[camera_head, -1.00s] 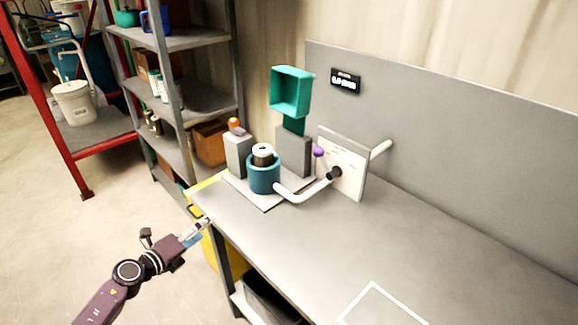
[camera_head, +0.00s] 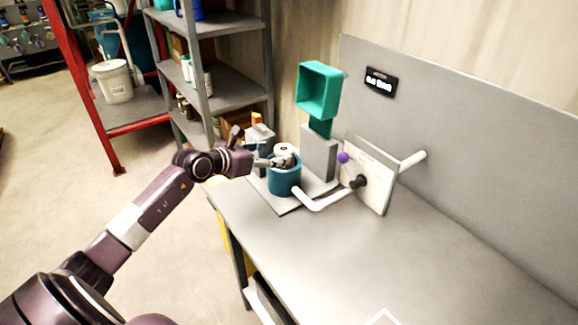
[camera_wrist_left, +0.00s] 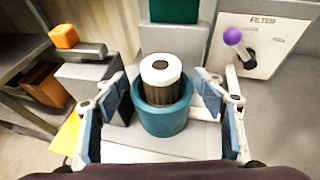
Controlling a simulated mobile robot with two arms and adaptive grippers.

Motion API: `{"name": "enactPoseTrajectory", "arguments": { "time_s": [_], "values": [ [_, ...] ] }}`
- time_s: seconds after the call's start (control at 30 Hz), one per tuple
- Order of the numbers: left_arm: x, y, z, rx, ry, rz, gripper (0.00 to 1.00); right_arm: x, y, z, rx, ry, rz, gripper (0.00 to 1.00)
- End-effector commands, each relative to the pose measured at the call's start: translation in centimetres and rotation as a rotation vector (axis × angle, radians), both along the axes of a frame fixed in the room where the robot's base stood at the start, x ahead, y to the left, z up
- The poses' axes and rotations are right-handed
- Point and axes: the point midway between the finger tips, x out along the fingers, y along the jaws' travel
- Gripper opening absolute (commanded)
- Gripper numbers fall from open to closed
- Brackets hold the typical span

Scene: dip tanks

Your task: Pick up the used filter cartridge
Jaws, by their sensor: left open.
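The used filter cartridge (camera_wrist_left: 160,75) has a white cap with a dark centre and a dark pleated body. It stands upright in a round blue housing (camera_wrist_left: 166,118), with its top above the rim. In the head view the cartridge (camera_head: 285,150) shows just above the blue housing (camera_head: 284,180), partly behind my gripper. My left gripper (camera_head: 283,162) is open at the housing. In the left wrist view its two blue-padded fingers (camera_wrist_left: 162,107) stand to either side of the cartridge and housing, apart from the cartridge. My right gripper is not in view.
A panel marked FILTER (camera_wrist_left: 264,44) with a purple-knobbed lever stands right of the housing. A white pipe (camera_head: 322,201) joins them. A grey block with an orange piece (camera_wrist_left: 65,37) stands left. A teal open box (camera_head: 318,90) rises behind. The bench's right side is clear.

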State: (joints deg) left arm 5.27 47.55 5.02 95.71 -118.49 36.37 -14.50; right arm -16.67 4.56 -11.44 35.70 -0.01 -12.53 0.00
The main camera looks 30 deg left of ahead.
Motion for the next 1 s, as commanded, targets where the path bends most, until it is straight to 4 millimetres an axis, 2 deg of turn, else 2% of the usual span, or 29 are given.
{"name": "enactPoseTrajectory", "arguments": {
  "time_s": [0.23,0.5,0.83,0.87,1.0],
  "values": [
    [2.1,-0.4,-0.2,-0.005,-0.002,0.001,0.64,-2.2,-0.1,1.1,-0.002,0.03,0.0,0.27],
    [5.1,-0.9,-1.5,-0.005,-0.001,0.001,0.64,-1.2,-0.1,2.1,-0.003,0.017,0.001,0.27],
    [5.6,-1.1,-1.9,-0.003,-0.001,-0.001,0.64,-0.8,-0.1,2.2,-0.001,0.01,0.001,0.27],
    [5.6,-1.1,-1.9,-0.003,-0.001,-0.001,0.63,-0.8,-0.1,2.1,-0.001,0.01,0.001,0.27],
    [5.6,-1.0,-1.9,-0.003,-0.001,-0.001,0.48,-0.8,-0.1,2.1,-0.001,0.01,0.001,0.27]
  ]
}}
